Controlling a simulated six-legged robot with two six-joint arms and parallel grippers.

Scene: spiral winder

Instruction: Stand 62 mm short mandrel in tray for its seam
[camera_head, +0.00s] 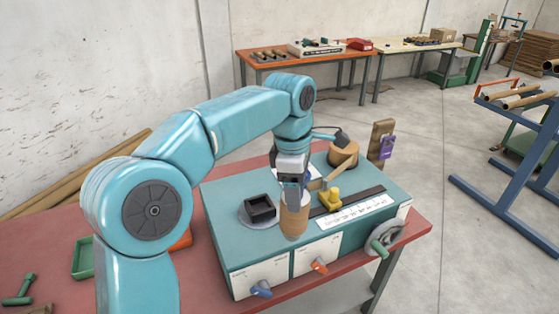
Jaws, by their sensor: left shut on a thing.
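My left arm comes in from the left, and its gripper (293,193) points down over the teal machine (225,216). The gripper is shut on a short tan cylinder, which looks like the short mandrel (294,222). The mandrel is upright, its top hidden by the jaws. I cannot tell whether its bottom touches the machine top. A small black square tray (260,207) sits on a grey round plate just left of the mandrel. Its inside looks empty. My right gripper is not in view.
A yellow clamp (330,198) and a white scale strip (352,214) lie right of the gripper. A tan roll (343,153) stands behind. Coloured knobs and a grey handwheel (384,239) are at the front. A green tray (84,258) is on the red table (50,243).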

